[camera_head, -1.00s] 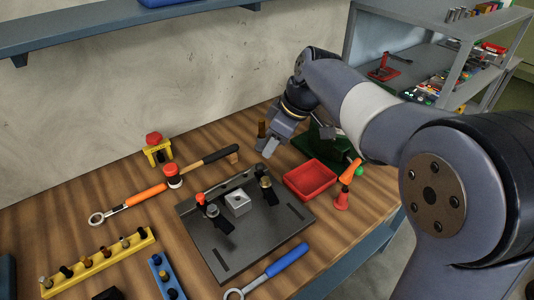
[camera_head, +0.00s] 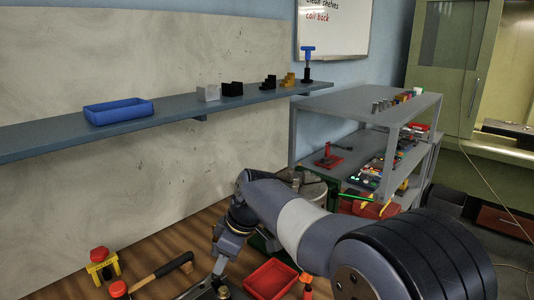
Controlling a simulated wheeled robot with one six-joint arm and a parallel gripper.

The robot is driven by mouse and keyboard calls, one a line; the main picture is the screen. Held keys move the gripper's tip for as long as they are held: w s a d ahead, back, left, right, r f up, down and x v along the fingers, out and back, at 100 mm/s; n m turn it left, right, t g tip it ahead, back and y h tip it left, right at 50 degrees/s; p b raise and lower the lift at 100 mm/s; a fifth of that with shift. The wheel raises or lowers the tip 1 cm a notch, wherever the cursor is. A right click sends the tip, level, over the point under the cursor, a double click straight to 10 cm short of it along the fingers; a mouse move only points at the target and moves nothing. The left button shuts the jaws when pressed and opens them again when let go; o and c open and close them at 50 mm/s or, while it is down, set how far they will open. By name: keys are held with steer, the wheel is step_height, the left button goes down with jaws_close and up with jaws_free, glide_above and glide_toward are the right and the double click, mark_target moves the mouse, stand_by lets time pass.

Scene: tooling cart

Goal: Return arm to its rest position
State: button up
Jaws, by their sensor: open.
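My arm reaches from the lower right over the wooden bench. My gripper (camera_head: 222,262) is at its far end, pointing down above the bench, left of the red tray (camera_head: 271,280). Its fingers are open, and I see nothing held between them. The fingertips are close to the dark fixture plate, which shows only in part at the bottom edge.
A hammer (camera_head: 160,272) and a yellow stand with a red knob (camera_head: 102,263) are on the bench at left. A blue shelf (camera_head: 60,138) bears a blue tray (camera_head: 118,111). A grey shelf unit (camera_head: 365,104) stands behind my arm.

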steer(key=x, duration=0.5)
steer(key=shift+a+f, duration=0.1)
steer(key=shift+f, duration=0.15)
steer(key=shift+r, duration=0.1)
steer(key=w+v, duration=0.1)
steer(key=v, duration=1)
steer(key=x, duration=0.7)
steer(key=s+x, duration=0.1)
steer(key=x, duration=0.2)
steer(key=shift+a+f, duration=0.1)
steer(key=shift+f, duration=0.2)
steer(key=shift+w+f+p, duration=0.1)
steer(key=shift+f+p, duration=0.05)
steer(key=shift+p, duration=0.15)
steer(key=shift+d+m+t+p, duration=0.3)
steer(key=shift+m+t+p, duration=0.1)
steer(key=shift+m, duration=0.6)
steer(key=shift+w+d+m+t+h+p, duration=0.1)
steer(key=shift+d+m+t+h+p, duration=0.1)
steer(key=shift+m, duration=0.35)
steer(key=shift+d+m+t+h+p, duration=0.1)
steer(key=shift+m+h+p, duration=0.1)
steer(key=shift+m, duration=0.35)
steer(key=shift+d, duration=0.1)
